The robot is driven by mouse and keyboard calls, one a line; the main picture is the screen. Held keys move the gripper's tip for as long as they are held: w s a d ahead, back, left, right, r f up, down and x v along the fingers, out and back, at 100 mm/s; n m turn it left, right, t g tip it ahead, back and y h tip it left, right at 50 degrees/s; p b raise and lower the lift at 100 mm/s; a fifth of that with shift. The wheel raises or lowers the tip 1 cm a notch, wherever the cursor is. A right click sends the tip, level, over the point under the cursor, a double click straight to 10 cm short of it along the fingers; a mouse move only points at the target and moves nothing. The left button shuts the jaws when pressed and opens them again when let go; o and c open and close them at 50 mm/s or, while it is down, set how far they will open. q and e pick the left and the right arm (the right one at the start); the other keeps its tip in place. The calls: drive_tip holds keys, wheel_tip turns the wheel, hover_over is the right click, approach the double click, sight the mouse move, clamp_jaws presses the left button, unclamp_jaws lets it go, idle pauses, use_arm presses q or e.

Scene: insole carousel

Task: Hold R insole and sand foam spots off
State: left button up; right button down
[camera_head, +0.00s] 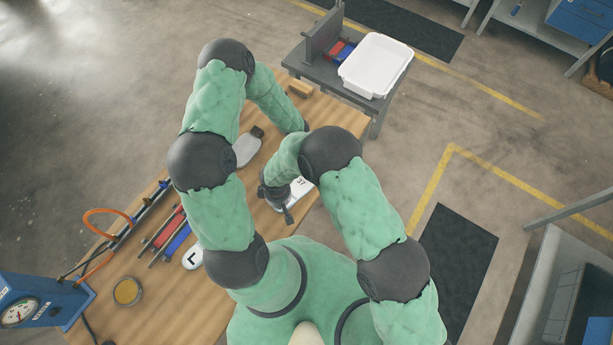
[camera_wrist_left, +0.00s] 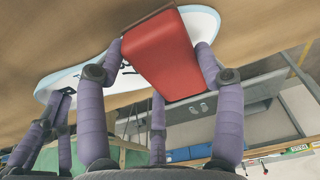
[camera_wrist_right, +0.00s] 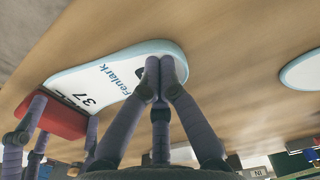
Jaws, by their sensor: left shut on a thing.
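The white, pale-edged insole (camera_wrist_right: 118,78), printed "Fenlark 37", lies flat on the wooden bench; it also shows in the head view (camera_head: 299,188) and the left wrist view (camera_wrist_left: 80,78). My left gripper (camera_wrist_left: 160,50) is shut on a red block (camera_wrist_left: 165,58), held at one end of the insole. Exact contact under the block is hidden. My right gripper (camera_wrist_right: 152,66) has its fingertips together, at the other end of the insole, covering a dark printed mark. I cannot make out foam spots. In the head view, my arm hides the left gripper.
An insole marked L (camera_head: 192,258) lies on the bench (camera_head: 150,315) at left. A grey insole-shaped piece (camera_head: 246,150) lies further back. A white bin (camera_head: 377,62) is beyond.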

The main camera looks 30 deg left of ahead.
use_arm(q)
drive_tip(key=shift+w, duration=0.45)
drive_tip(key=shift+r, duration=0.15)
drive_tip(key=shift+r, duration=3.45)
